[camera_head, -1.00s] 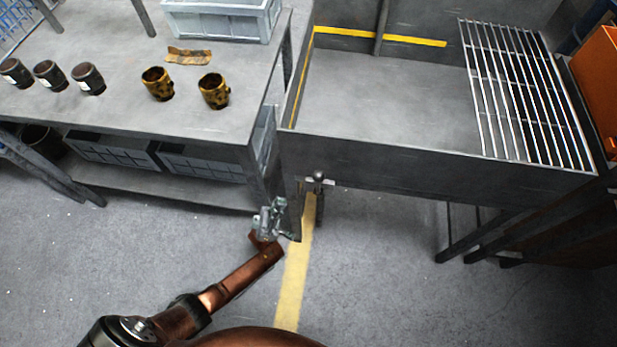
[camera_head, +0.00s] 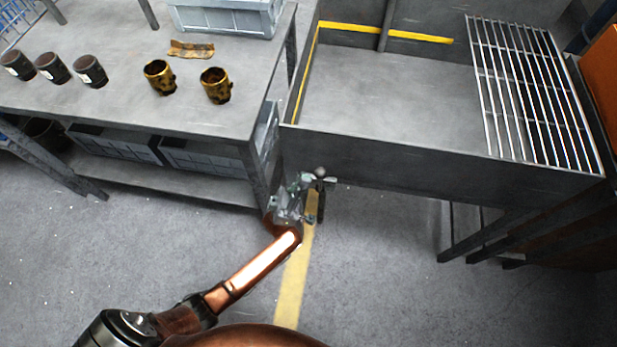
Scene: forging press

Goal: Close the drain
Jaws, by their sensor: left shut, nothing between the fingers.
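The drain valve (camera_head: 321,174) shows as a small grey knob with a short lever, under the front left corner of the grey metal basin (camera_head: 420,160). A dark pipe hangs below the knob. My left gripper (camera_head: 306,184) is shut and empty, just left of the knob and close beside it. I cannot tell whether it touches the valve. The gripper hides part of the valve's left side. My right gripper is not in view.
A grey table (camera_head: 140,110) with several cups stands at the left, its leg close to my left gripper. A wire rack (camera_head: 535,95) lies over the basin's right side. Open floor with a yellow stripe (camera_head: 292,290) lies in front.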

